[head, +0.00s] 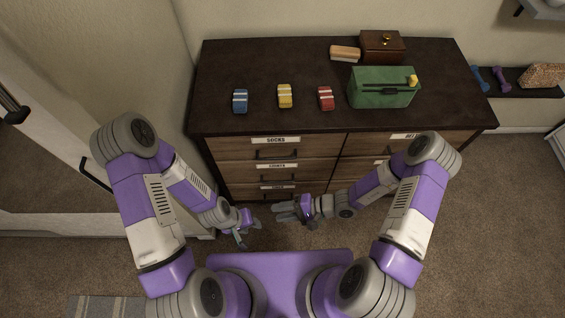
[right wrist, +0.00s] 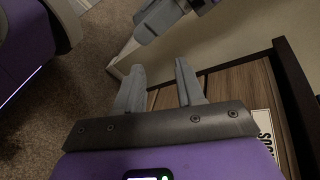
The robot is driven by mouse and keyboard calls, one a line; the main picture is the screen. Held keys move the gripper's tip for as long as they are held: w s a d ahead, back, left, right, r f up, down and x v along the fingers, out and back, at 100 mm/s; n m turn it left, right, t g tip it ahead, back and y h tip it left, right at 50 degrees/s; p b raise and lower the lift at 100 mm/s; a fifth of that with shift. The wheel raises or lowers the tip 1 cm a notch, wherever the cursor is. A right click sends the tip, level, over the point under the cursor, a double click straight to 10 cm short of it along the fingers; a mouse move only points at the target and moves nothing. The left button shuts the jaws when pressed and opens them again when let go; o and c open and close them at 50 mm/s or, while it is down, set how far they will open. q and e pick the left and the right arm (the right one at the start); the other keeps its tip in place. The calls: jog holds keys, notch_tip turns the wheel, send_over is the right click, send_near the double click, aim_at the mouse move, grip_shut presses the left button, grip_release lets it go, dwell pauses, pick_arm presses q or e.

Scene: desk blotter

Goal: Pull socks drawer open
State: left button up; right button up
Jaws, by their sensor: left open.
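The socks drawer (head: 233,149) is the top left drawer of a dark-topped wooden dresser, with a SOCKS label (head: 275,140) and a dark bar handle (head: 275,155). It looks shut, flush with the front. In the right wrist view, part of the SOCKS label (right wrist: 265,130) shows at the right edge. My right gripper (head: 281,210) is open and empty, in front of the dresser and apart from the handle; its spread fingers show in the right wrist view (right wrist: 160,84). My left gripper (head: 250,230) is open and empty, to the left of the right one.
Other drawers are below and right. A white door (head: 60,140) stands left.

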jog(key=w+d+m+t, duration=0.2)
jog(key=w+m+t, duration=0.1)
jog(key=w+t, duration=0.4)
jog(key=m+t+h+b, duration=0.2)
jog(key=t, duration=0.2)
send_near(283, 147)
notch_tip(283, 147, down, 2)
jog(key=s+a, duration=0.3)
jog(key=b+x, duration=0.1)
jog(key=x, duration=0.6)
jog(key=shift+w+b, duration=0.2)
jog(key=shift+b, duration=0.15)
jog(key=shift+d+f, duration=0.1)
jog(key=shift+d, duration=0.05)
grip_shut()
